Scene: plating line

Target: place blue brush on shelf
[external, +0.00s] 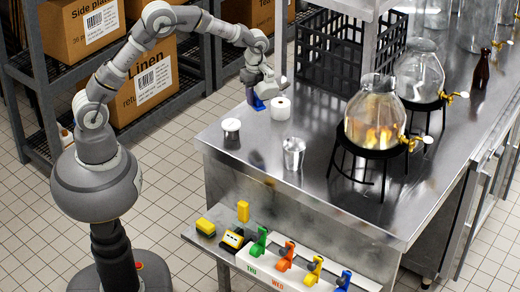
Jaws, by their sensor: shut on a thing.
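My gripper (257,90) is above the near-left part of the steel counter, pointing down. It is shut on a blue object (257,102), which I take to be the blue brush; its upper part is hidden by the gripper. The blue object is at the counter's left edge, and I cannot tell whether it touches the top. A white roll (280,107) stands just right of it. A metal rack with shelves (45,72) stands at the left behind my arm. A low ledge (213,239) runs along the counter's front.
On the counter (240,165) are a white-lidded jar (231,129), a metal cup (293,153), two glass dispensers (374,118) on stands, a black crate (335,50) and a brown bottle (481,70). The ledge holds yellow items and coloured dispensers (285,257). Boxes (150,85) fill the rack.

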